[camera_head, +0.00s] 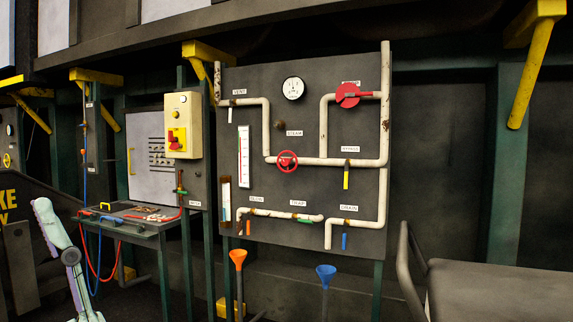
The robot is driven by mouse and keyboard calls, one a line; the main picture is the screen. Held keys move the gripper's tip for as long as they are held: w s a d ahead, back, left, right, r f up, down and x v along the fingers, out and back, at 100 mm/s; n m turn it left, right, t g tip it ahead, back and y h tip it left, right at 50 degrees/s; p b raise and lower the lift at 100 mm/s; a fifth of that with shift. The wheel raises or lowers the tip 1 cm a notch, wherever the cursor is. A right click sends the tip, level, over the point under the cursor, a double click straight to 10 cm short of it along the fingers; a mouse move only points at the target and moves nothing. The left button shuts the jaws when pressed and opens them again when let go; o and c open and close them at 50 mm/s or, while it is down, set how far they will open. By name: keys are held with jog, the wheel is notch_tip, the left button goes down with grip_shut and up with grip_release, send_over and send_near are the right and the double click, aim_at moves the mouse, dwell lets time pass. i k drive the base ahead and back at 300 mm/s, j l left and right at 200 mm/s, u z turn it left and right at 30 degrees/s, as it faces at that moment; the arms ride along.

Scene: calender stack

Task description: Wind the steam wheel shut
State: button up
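The steam wheel (287,161) is a small red handwheel on a white pipe near the middle of the dark panel (240,100). The STEAM label (294,133) is above it. The wheel faces me and nothing covers it. How far it is wound cannot be told. My gripper is not in view. A pale jointed link at the lower left looks like part of my arm, well apart from the wheel.
The panel also carries a gauge (293,88), a red disc (347,95), a yellow lever (346,179) and a blue lever (344,241). Orange (238,258) and blue (326,273) funnels stand below. A bench (130,228) is left; a dark cart (500,290) is right.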

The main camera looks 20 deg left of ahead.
aim_at(285, 162)
jog(key=i+j, duration=0.25)
jog(key=j, duration=0.15)
jog(key=i+j, duration=0.2)
jog(key=j, duration=0.2)
jog(key=i+j, duration=0.25)
jog(key=j, duration=0.15)
jog(key=i+j, duration=0.25)
jog(key=j, duration=0.15)
jog(key=i+j, duration=0.2)
jog(key=j, duration=0.2)
jog(key=i+j, duration=0.25)
jog(key=j, duration=0.15)
jog(key=i+j, duration=0.25)
jog(key=j, duration=0.15)
